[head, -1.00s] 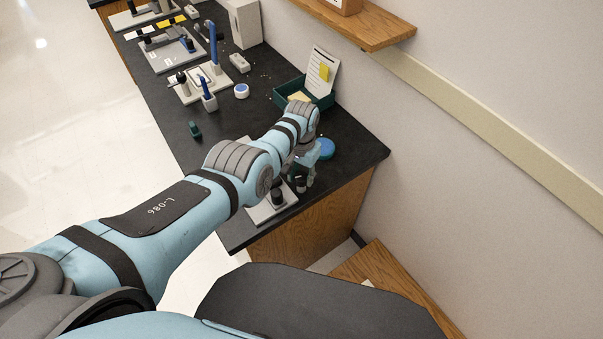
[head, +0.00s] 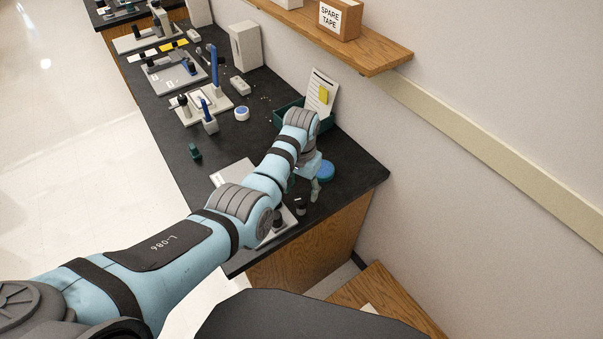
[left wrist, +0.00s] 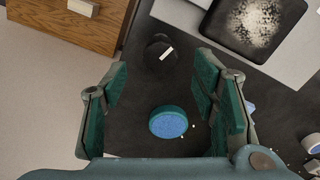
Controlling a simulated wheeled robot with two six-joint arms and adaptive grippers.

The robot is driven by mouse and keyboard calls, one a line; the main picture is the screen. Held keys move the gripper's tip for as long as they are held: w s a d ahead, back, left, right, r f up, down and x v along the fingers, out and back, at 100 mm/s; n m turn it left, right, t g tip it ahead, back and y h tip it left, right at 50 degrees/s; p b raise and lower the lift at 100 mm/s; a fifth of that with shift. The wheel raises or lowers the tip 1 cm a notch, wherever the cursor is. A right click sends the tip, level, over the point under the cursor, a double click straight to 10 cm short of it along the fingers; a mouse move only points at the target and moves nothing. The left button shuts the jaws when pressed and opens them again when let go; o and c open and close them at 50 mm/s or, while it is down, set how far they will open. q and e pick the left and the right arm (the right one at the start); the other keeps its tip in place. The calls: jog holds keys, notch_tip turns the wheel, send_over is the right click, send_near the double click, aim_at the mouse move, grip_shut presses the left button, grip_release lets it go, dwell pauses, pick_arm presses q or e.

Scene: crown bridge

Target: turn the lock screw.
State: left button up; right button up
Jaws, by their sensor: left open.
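My left gripper (head: 304,190) hangs over the near end of the black bench, partly hidden by its own wrist. My right gripper is not in view.
A pale plate with a powdery dark square (left wrist: 255,22) lies beside the knob. A green tray (head: 282,118) with a card stands behind my wrist. Fixtures (head: 175,68) and a blue-handled tool fill the far bench. A wooden shelf (head: 375,55) juts from the wall.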

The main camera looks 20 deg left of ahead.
aim_at(301, 198)
pick_arm(q)
notch_tip(301, 198, up, 8)
jog(key=shift+f, duration=0.25)
jog(key=shift+f, duration=0.1)
